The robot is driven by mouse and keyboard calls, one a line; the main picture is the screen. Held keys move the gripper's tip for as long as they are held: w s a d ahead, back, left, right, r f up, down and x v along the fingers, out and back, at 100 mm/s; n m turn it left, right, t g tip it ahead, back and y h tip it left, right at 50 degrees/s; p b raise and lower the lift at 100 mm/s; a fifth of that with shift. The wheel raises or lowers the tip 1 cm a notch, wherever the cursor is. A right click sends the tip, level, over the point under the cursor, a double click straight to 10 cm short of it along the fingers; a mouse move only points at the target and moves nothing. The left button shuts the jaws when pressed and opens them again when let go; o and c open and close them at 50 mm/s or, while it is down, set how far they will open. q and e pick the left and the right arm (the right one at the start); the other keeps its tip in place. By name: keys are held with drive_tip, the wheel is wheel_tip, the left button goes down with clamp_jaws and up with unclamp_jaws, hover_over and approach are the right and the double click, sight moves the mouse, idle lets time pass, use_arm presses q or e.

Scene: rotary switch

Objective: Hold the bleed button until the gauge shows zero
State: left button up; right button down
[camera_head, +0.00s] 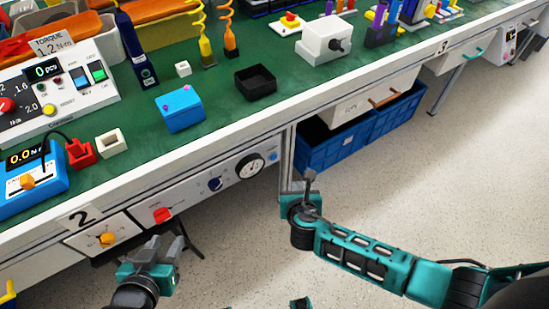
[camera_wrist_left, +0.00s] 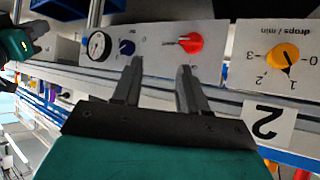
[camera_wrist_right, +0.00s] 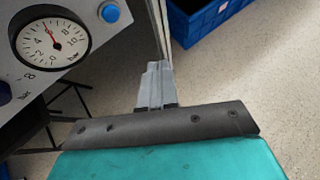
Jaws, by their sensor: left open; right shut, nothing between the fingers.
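The blue bleed button (camera_head: 273,156) sits on the grey front panel, right of the round white gauge (camera_head: 249,167). In the right wrist view the button (camera_wrist_right: 109,12) is at the top, beside the gauge (camera_wrist_right: 53,45). The gauge's red needle points near the middle of its 0 to 10 scale, away from zero. My right gripper (camera_head: 309,178) is shut and empty, to the right of the button and apart from it. Its closed fingers show in the right wrist view (camera_wrist_right: 153,75). My left gripper (camera_head: 166,247) is open and empty below the panel's red knob.
The panel also carries a blue knob (camera_head: 215,184) and a red knob (camera_head: 162,215). A yellow knob (camera_head: 106,239) is on a separate plate to the left. A table leg stands near my right gripper. Blue crates (camera_head: 335,147) are under the bench. The floor in front is clear.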

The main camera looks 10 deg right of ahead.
sight(274, 157)
use_arm(q)
drive_tip(key=b, duration=0.1)
drive_tip(key=w+d+b, duration=0.1)
drive_tip(key=shift+d+f+b, duration=0.3)
drive_tip(key=shift+f+b, duration=0.05)
drive_tip(key=shift+f, duration=0.05)
use_arm(e)
drive_tip(key=w+a, duration=0.2)
drive_tip(key=w, duration=0.5)
drive_tip(key=shift+a, duration=0.3)
use_arm(q)
drive_tip(key=shift+s+a+f, duration=0.1)
drive_tip(key=shift+s+f, duration=0.05)
drive_tip(key=shift+s, duration=0.15)
drive_tip(key=shift+w, duration=0.3)
drive_tip(key=shift+r, duration=0.2)
use_arm(e)
drive_tip(key=shift+w, duration=0.15)
use_arm(q)
drive_tip(key=shift+s, duration=0.1)
use_arm(e)
drive_tip(key=shift+w+a, duration=0.15)
drive_tip(key=shift+w, duration=0.2)
use_arm(q)
drive_tip(key=shift+s+f, duration=0.2)
